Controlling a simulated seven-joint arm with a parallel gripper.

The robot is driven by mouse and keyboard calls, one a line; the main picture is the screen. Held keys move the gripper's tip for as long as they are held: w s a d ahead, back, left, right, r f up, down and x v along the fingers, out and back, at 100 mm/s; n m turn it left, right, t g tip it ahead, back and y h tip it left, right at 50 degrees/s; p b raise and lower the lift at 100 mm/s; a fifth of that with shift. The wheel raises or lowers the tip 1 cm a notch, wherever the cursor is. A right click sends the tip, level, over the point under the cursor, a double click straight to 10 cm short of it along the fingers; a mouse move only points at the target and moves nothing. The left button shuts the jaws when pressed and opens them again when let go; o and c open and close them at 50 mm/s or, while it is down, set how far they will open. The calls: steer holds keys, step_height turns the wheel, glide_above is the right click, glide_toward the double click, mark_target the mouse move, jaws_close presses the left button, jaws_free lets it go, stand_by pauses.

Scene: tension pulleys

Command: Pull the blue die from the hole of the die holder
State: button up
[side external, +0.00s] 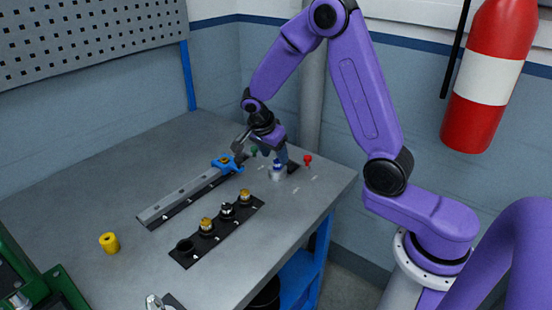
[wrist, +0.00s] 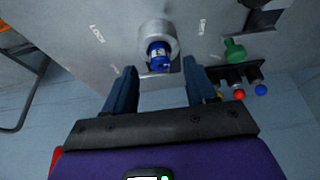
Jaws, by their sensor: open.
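The blue die (wrist: 160,58) sits in the hole of the silver, round die holder (wrist: 158,33) in the wrist view, with its blue end showing. In the side view the die holder (side external: 277,173) is a small light cylinder near the table's far right edge. My gripper (wrist: 159,66) is open, with one dark blue finger on each side of the die's line and visible gaps to it. In the side view my gripper (side external: 275,152) is just above the holder and partly covers the die.
A green piece (wrist: 234,49) and a dark rack with red (wrist: 238,93) and blue (wrist: 261,89) ends lie beside the holder. A grey rail (side external: 185,198) with a blue end, a black strip (side external: 187,255) of fittings and a yellow cylinder (side external: 109,243) stand on the table.

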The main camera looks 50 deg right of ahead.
mark_target(276, 161)
steer(key=shift+x, duration=1.4)
jaws_close()
steer(key=shift+r, duration=1.7)
steer(key=shift+r, duration=1.9)
steer(key=s+a+r+n+t+y, duration=0.1)
steer(key=a+r+n+t+y, duration=0.2)
steer(key=n, duration=1.1)
steer(key=a+r+t, duration=0.1)
steer(key=a+r, duration=0.2)
steer(key=a, duration=0.1)
steer(key=shift+s+a+n, duration=0.15)
steer(key=shift+s+n, duration=0.15)
steer(key=shift+s, duration=0.1)
